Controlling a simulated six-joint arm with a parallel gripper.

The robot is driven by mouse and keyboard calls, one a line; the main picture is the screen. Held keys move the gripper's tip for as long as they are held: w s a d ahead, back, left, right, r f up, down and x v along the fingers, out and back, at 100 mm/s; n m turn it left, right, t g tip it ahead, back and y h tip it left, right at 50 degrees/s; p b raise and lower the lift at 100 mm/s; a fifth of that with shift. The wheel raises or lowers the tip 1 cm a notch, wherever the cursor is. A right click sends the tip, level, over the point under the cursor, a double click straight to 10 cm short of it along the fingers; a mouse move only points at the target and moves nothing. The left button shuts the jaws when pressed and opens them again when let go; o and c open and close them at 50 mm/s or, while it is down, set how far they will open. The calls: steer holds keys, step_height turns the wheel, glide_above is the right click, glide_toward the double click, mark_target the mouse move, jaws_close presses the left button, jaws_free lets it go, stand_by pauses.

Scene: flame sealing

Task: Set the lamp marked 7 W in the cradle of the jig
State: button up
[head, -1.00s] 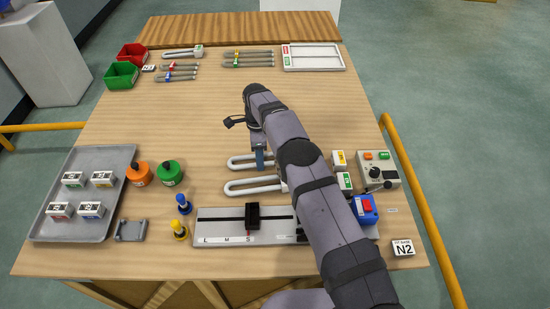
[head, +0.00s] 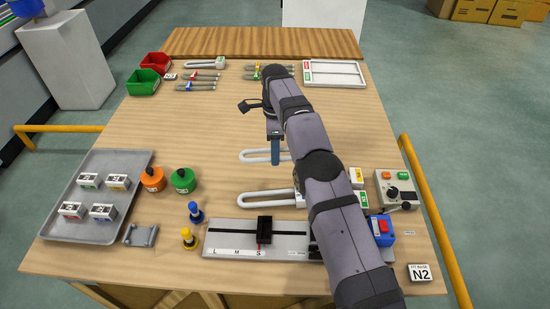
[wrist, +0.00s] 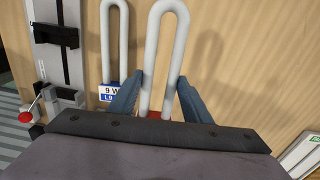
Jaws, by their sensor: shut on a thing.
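My gripper (head: 275,160) is shut on a white U-shaped lamp (head: 250,156), held above the table. In the wrist view, the same lamp (wrist: 163,40) stands out between my blue fingers (wrist: 160,95). A bit of red shows at its base; its marking is hidden. A second U-shaped lamp (head: 262,198) lies nearer the jig; its label (wrist: 110,92) reads 9 W. A third lamp (head: 202,65) lies at the back. The jig (head: 225,247) is a grey rail with a black sliding block (head: 264,230) by the S mark. My arm covers its right part, and I cannot make out the cradle.
A grey tray (head: 60,232) with several small boxes is at left. Orange (head: 152,180) and green (head: 184,181) round pots stand beside it, with blue and yellow pegs nearer the jig. A control box (head: 398,190) is at right. The table's middle left is clear.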

steer(key=shift+r, duration=0.5)
steer(key=shift+d+r, duration=0.1)
steer(key=s+d+b, duration=0.1)
steer(key=s+d, duration=0.3)
steer(key=s, duration=0.7)
steer(key=s+d+f+b, duration=0.1)
steer(key=s+d, duration=0.4)
steer(key=s, duration=0.6)
steer(key=shift+m+y+b, duration=0.3)
steer(key=shift+m+b, duration=0.1)
steer(key=shift+b, duration=0.35)
steer(key=shift+s+f, duration=0.1)
steer(key=shift+f, duration=0.15)
step_height(320, 180, down, 5)
steer(key=b, duration=0.5)
steer(key=shift+r, duration=0.2)
steer(key=shift+f+b, duration=0.6)
steer(key=shift+f, duration=0.55)
steer(key=shift+r, duration=0.15)
